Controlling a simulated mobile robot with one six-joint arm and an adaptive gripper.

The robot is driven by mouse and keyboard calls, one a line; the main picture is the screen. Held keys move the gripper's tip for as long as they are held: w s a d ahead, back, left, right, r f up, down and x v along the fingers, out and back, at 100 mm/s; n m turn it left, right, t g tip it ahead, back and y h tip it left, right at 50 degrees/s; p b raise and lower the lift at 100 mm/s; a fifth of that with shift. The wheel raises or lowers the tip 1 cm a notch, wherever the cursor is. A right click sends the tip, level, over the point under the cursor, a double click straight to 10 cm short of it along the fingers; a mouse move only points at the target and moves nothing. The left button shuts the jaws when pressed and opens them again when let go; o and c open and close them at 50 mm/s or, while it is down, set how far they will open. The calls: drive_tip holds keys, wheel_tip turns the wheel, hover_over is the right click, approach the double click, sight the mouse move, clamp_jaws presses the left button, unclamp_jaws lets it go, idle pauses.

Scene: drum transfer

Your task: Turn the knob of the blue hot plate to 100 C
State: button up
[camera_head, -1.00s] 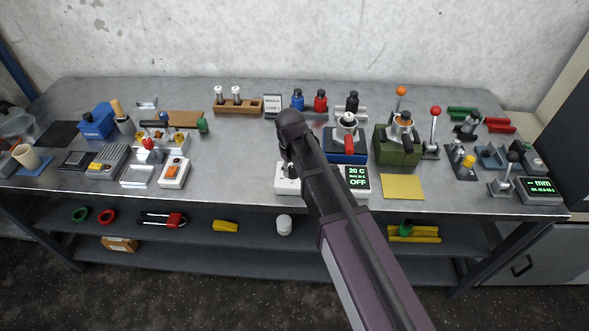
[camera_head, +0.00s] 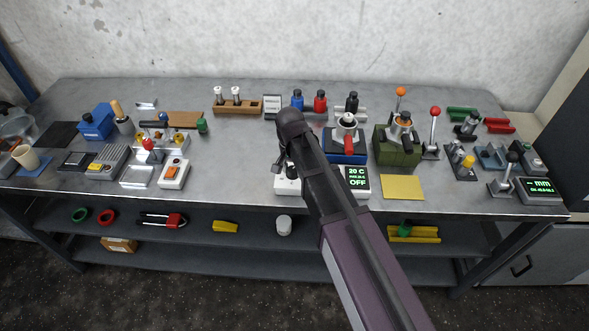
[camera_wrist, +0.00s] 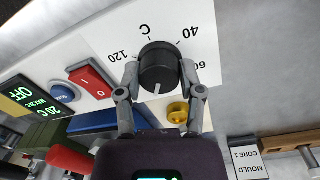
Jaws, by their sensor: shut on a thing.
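The blue hot plate (camera_head: 346,157) stands on the bench right of my arm, with a small pot on top. Its display (camera_head: 357,179) reads 20 C and OFF; it also shows in the wrist view (camera_wrist: 38,98). In the wrist view the black knob (camera_wrist: 158,66) sits on a white dial panel (camera_wrist: 110,28) marked 40, 60, 120 and C. Its white pointer line faces the bottom of the picture; any number there is hidden. My gripper (camera_wrist: 160,76) is shut on the knob, one finger on each side. In the head view my arm hides the knob.
In the wrist view a red rocker switch (camera_wrist: 90,81), a blue button (camera_wrist: 61,92) and a yellow knob-like part (camera_wrist: 177,112) are close to my fingers. A green device (camera_head: 397,148) stands right of the hot plate. A yellow pad (camera_head: 402,187) lies in front of it.

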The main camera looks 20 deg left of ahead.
drive_tip(key=m, duration=0.5)
drive_tip(key=shift+w, duration=0.2)
drive_tip(key=shift+m, duration=0.4)
drive_tip(key=o, duration=1.2)
drive_tip(key=shift+c, duration=0.2)
drive_tip(key=shift+s, duration=0.1)
